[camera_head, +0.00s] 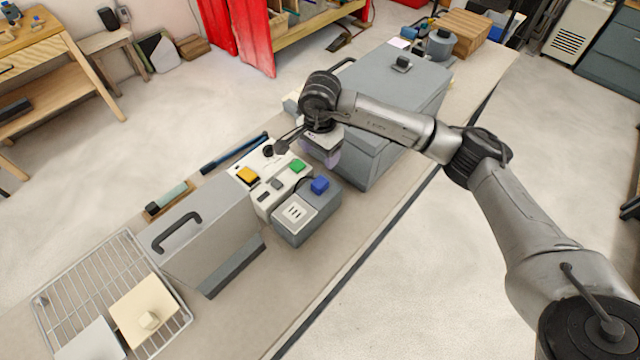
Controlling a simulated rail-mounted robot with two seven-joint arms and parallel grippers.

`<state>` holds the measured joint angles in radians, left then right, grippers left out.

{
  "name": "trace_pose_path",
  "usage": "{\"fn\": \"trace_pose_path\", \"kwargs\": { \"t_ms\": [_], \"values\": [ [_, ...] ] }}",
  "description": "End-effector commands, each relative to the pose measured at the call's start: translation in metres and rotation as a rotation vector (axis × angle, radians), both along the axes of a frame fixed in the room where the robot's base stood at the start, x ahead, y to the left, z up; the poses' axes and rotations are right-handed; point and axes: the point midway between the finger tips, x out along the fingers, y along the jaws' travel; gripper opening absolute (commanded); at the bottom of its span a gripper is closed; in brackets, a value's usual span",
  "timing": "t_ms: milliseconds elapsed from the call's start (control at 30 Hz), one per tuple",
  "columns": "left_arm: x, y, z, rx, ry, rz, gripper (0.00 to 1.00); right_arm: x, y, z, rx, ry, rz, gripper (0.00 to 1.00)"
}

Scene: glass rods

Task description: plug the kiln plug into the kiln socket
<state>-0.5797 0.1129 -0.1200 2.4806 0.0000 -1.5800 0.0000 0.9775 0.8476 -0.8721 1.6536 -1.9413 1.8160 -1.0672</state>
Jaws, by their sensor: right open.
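A grey box with a white slotted plate (295,212) stands near the middle of the bench and looks like the kiln socket. A blue block (319,185) is at its back right; I cannot tell whether this is the kiln plug. No other plug is clearly visible. My right gripper (333,160) points down behind the blue block, beside the large grey box. It is open, and its fingers are small and partly blurred in this view. I see nothing held between them. My left gripper is not in view.
A large grey box (400,100) stands behind my right gripper. A grey housing with a black handle (200,235) and a wire rack (75,285) are at left.

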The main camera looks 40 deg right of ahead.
Motion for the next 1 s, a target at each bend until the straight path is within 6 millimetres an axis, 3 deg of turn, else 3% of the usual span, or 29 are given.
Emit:
{"fn": "trace_pose_path", "kwargs": {
  "t_ms": [200, 400, 1000],
  "values": [
    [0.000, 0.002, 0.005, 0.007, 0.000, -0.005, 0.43, -0.001, 0.001, -0.039, 0.002, 0.003, 0.000, 0.68],
    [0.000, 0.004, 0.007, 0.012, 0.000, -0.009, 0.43, -0.001, 0.000, -0.062, 0.001, 0.002, 0.000, 0.68],
    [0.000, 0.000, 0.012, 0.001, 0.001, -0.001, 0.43, -0.002, 0.002, -0.079, 0.001, 0.005, 0.000, 0.68]
  ]
}}
